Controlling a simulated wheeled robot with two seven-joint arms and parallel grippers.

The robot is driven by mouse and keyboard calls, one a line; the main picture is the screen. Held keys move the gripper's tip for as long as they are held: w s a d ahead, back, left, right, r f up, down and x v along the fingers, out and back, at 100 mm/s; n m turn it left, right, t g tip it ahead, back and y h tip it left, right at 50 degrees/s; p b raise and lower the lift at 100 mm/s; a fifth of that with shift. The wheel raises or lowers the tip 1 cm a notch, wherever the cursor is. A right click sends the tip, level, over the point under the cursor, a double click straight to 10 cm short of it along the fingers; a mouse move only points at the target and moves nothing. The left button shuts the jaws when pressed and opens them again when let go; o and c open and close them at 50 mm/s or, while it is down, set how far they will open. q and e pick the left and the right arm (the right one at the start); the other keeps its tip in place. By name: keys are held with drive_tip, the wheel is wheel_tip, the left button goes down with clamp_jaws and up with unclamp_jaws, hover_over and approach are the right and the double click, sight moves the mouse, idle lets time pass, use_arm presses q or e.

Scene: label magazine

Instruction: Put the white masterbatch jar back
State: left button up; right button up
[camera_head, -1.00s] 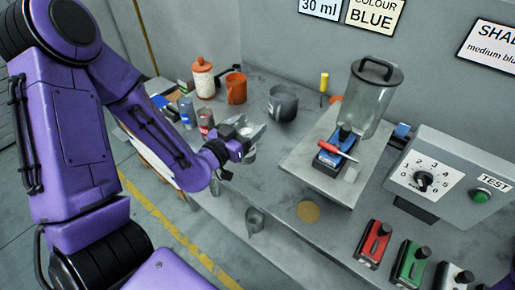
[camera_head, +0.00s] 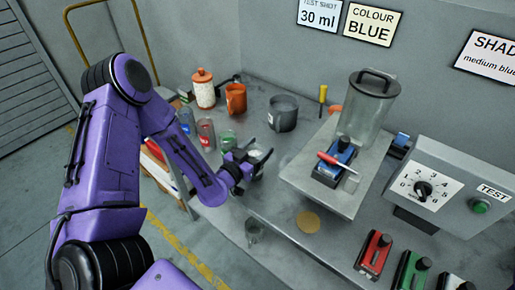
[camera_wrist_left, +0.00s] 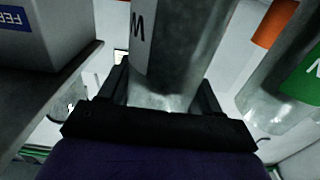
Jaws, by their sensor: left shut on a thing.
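My left gripper (camera_head: 257,158) is shut on a jar just right of the row of jars at the bench's left edge. In the left wrist view the jar (camera_wrist_left: 178,50) stands between the two fingers, a clear grey cylinder with a white label and a dark letter that looks like W. In the head view the gripper mostly hides it. The blue jar (camera_head: 186,121), red jar (camera_head: 206,133) and green jar (camera_head: 228,141) stand in the row. The green jar also shows in the left wrist view (camera_wrist_left: 300,80), to the right. I cannot tell whether the held jar touches the bench.
An orange jug (camera_head: 236,98), a grey pot (camera_head: 283,113) and a white-and-orange canister (camera_head: 203,88) stand behind. A clear hopper (camera_head: 368,108) is to the right. A small beaker (camera_head: 254,230) and a tan disc (camera_head: 308,222) are nearer. In the left wrist view, a labelled box (camera_wrist_left: 35,35) is at left.

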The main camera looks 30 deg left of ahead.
use_arm(q)
drive_tip(key=shift+f, duration=0.2)
drive_tip(key=o, duration=1.5)
drive_tip(key=shift+r, duration=0.1)
drive_tip(key=shift+r, duration=0.25)
drive_tip(key=s+b, duration=0.1)
drive_tip(key=s, duration=1.1)
drive_tip(key=shift+a, duration=0.45)
drive_tip(key=shift+f, duration=0.15)
